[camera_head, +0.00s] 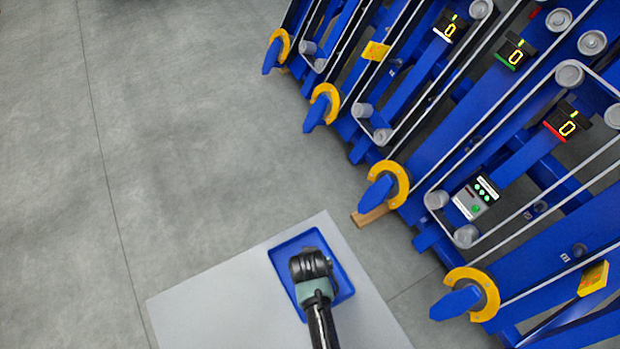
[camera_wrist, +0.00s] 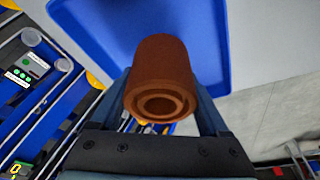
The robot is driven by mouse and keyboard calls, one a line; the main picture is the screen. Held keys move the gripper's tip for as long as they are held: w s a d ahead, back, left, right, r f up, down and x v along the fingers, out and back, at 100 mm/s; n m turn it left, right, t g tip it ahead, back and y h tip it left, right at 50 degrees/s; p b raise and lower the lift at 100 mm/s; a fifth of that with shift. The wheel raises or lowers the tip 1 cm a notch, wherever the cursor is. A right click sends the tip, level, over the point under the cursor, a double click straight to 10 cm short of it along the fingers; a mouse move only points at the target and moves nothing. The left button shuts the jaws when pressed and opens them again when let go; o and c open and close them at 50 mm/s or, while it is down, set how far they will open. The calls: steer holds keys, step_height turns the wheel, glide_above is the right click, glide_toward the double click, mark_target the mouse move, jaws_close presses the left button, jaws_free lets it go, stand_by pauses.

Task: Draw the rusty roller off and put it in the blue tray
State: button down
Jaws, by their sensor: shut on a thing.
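The rusty roller (camera_wrist: 162,65) is a brown-orange cylinder with a hollow, ringed end facing the wrist camera. My gripper (camera_wrist: 165,100) is shut on it, with one dark finger on each side. The blue tray (camera_wrist: 262,35) lies behind the roller in the wrist view. In the head view, my gripper (camera_head: 314,270) is over the blue tray (camera_head: 346,288), which sits on a light grey surface. The roller is hidden by my gripper and arm there. I cannot tell how far the roller is from the tray floor.
Blue harvester frames (camera_head: 420,190) with belts, grey rollers, yellow collars and lit displays stand at the right. A small wooden block (camera_head: 371,216) lies near one yellow collar. The grey platform (camera_head: 225,300) beside the tray is bare, and the floor at left is clear.

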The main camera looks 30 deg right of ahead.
steer(key=shift+f+b, duration=0.45)
steer(key=shift+f, duration=0.3)
steer(key=shift+c, duration=0.2)
jaws_free()
steer(key=shift+o, duration=0.2)
steer(key=shift+s, duration=0.1)
steer(key=v, duration=1.3)
steer(key=shift+p, duration=0.3)
